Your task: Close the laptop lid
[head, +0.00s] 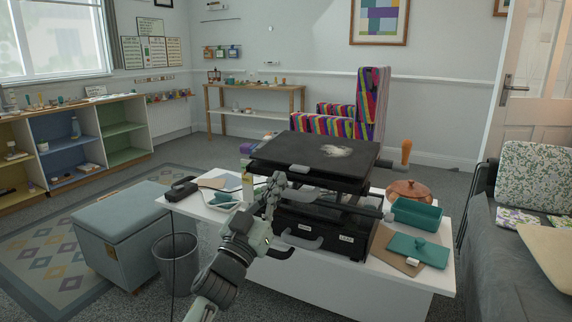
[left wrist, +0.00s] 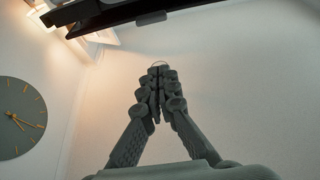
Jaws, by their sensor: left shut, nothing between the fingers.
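I cannot make out a clear laptop. A black device (head: 315,222) stands on the white table in the head view, with a flat dark panel (head: 290,150) raised over it, roughly level, with a pale smudge on top. My left gripper (head: 277,182) is in front of the panel's near left edge; whether it touches is unclear. In the left wrist view its fingers (left wrist: 158,75) are together and empty, below a dark edge (left wrist: 110,14) at the top. My right gripper is not in view.
The white table (head: 345,276) also holds a copper-coloured lidded pot (head: 408,190), a teal bin (head: 418,214), a teal block (head: 418,250) and a small tray (head: 223,201). A blue-grey ottoman (head: 120,215) and waste bin (head: 176,265) stand left. A grey couch (head: 500,265) is right.

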